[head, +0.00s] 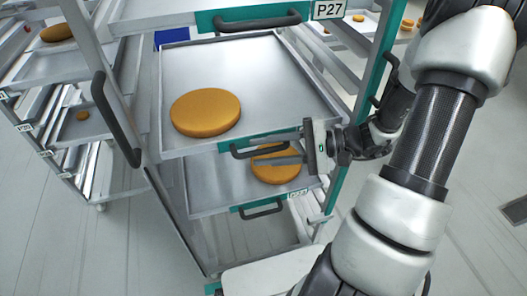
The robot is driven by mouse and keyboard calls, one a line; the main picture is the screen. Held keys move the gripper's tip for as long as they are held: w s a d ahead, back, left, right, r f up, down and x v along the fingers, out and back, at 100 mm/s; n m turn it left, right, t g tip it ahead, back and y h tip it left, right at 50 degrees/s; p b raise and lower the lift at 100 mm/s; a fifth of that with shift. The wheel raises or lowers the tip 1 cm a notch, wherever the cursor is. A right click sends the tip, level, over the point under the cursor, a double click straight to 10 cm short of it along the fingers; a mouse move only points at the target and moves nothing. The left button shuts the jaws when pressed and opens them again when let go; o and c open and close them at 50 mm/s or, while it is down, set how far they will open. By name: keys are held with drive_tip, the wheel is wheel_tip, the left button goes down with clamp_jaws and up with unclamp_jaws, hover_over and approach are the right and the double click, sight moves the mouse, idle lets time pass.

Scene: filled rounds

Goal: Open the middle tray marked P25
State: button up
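The middle tray (240,70) is a grey metal tray with a round orange disc (206,112) on it. Its front has a green strip and a dark bar handle (245,151). The spot at the right end of this front, where a label could be, is hidden by my gripper, so I cannot read P25. My gripper (277,160) is at the right part of this handle, its fingers pointing left. Whether it touches the handle, or is open or shut, I cannot tell. I cannot tell how far the tray is out.
Above is a tray front marked P27 (328,10) with a dark handle. Below is a lower tray (205,185) with another orange disc (277,172), its label hard to read. A dark upright handle (115,120) is on the rack's left post. Another rack (60,70) stands left.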

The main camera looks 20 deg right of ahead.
drive_tip(key=shift+w+a, duration=0.1)
drive_tip(key=shift+a, duration=0.15)
drive_tip(key=shift+c, duration=0.3)
clamp_jaws()
drive_tip(key=shift+d, duration=0.1)
